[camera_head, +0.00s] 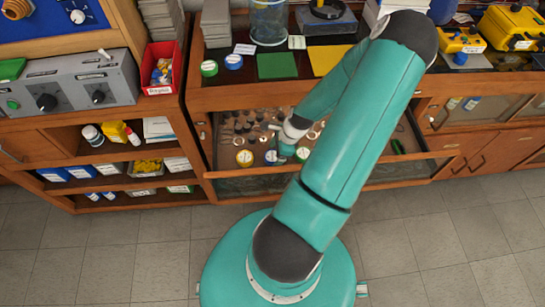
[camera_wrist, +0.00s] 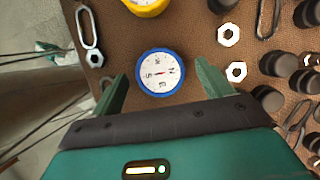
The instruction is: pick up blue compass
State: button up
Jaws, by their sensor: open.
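The blue compass (camera_wrist: 160,72) has a blue rim and a white dial with a red needle mark. It lies face up on the brown drawer bottom, and its blue edge also shows in the head view (camera_head: 271,156). My gripper (camera_wrist: 161,69) is open, with one green finger on each side of the compass. The compass shows between the fingertips, with gaps on both sides; the height of the fingers above it is hard to tell. In the head view my gripper (camera_head: 286,150) reaches down into the open drawer and partly hides the things there.
A yellow compass (camera_wrist: 147,5) lies just beyond the blue one. Metal nuts (camera_wrist: 236,71), several dark knobs (camera_wrist: 268,98) and metal links (camera_wrist: 88,27) lie around. The drawer's front panel (camera_head: 235,173) stands close to my gripper. Green and blue round items (camera_head: 233,62) sit on the bench above.

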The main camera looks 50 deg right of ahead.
jog(key=shift+w+a+f, duration=0.1)
jog(key=shift+w+f, duration=0.05)
jog(key=shift+f, duration=0.2)
jog(key=c, duration=1.1)
